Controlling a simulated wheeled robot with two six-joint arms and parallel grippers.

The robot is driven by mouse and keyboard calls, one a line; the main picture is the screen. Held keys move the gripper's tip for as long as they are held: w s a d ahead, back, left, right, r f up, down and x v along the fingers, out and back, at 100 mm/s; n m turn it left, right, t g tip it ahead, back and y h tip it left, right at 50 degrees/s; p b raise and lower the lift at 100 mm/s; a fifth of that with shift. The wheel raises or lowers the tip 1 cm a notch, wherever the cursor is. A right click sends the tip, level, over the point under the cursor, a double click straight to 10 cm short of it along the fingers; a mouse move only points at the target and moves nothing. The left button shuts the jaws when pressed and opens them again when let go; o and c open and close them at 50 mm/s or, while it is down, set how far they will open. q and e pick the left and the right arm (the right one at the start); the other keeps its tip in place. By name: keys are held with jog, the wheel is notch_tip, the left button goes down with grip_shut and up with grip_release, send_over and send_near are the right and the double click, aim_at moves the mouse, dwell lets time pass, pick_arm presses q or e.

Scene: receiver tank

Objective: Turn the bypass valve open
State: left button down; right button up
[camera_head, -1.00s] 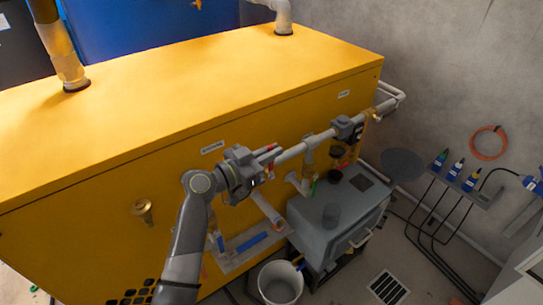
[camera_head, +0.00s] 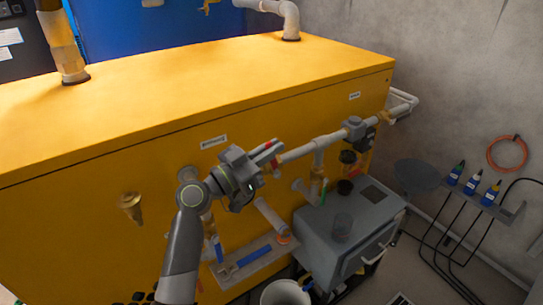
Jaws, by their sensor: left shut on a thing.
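The bypass valve is on the piping along the front of the yellow tank housing (camera_head: 70,225), but I cannot tell its handle apart behind my gripper. My left gripper (camera_head: 272,157) is at the left end of the grey horizontal pipe (camera_head: 325,143). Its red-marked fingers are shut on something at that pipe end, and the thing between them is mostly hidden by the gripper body. A dark valve body (camera_head: 356,128) sits farther right on the pipe. My right gripper is not in view.
A grey cabinet (camera_head: 318,228) stands below the pipe. A white bucket (camera_head: 285,294) is at the bottom edge. A small shelf with blue tools (camera_head: 250,257) is under my gripper. A rack of bottles (camera_head: 495,203) and a coiled orange hose (camera_head: 507,153) are by the right wall.

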pick_arm(q)
jog(key=c, duration=1.6)
grip_release()
jog(key=shift+o, duration=0.2)
jog(key=shift+s+a+f, duration=0.25)
jog(key=shift+a, duration=0.15)
jog(key=b+v, duration=0.1)
jog(key=v, duration=0.5)
jog(key=shift+s+a+b, duration=0.2)
jog(key=shift+b, duration=0.15)
